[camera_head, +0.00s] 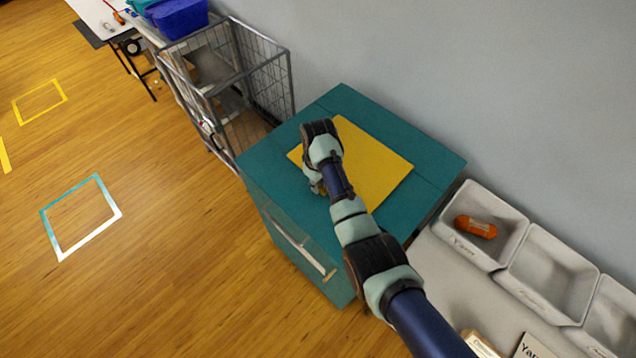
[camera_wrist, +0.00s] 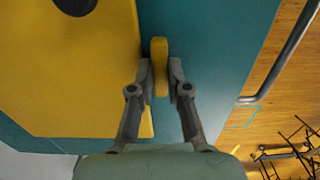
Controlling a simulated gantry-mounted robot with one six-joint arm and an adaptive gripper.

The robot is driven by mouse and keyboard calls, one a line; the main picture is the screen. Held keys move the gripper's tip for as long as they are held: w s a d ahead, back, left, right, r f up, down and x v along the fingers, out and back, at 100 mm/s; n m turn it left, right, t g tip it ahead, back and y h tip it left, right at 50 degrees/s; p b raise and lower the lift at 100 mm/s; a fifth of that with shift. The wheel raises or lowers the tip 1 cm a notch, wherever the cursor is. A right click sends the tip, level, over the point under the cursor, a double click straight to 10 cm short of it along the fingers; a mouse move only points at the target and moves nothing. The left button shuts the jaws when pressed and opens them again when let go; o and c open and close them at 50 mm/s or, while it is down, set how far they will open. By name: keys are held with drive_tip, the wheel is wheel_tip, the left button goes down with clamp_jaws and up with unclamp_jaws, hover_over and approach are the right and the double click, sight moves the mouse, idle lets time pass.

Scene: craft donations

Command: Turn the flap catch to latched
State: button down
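The flap catch (camera_wrist: 160,58) is a slim yellow bar with rounded ends. In the wrist view it lies beside the edge of the yellow flap (camera_wrist: 75,80), its length roughly along that edge. My gripper (camera_wrist: 160,77) has a finger on each side of the catch, and both appear to touch it. In the camera_head view my gripper (camera_head: 318,187) is down at the front-left edge of the flap (camera_head: 375,165), on top of the teal cabinet (camera_head: 440,165). My arm hides most of the catch there.
A metal bar handle (camera_head: 305,250) runs along the cabinet's front. A wire cage trolley (camera_head: 270,75) stands close behind it on the left. Grey bins (camera_head: 545,265) sit at the right, one holding an orange item (camera_head: 476,227). The wooden floor at left is open.

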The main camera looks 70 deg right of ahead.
idle(0.4)
drive_tip(key=m+p, duration=0.2)
drive_tip(key=m, duration=0.1)
drive_tip(key=shift+r+m, duration=0.15)
drive_tip(key=shift+m, duration=0.25)
drive_tip(key=m+p, duration=0.2)
drive_tip(key=m, duration=0.2)
drive_tip(key=shift+m, duration=0.3)
drive_tip(key=m+p, duration=0.1)
drive_tip(key=m, duration=0.3)
drive_tip(key=shift+m+p, duration=0.35)
drive_tip(key=shift+m, duration=2.45)
drive_tip(key=c, duration=1.1)
unclamp_jaws()
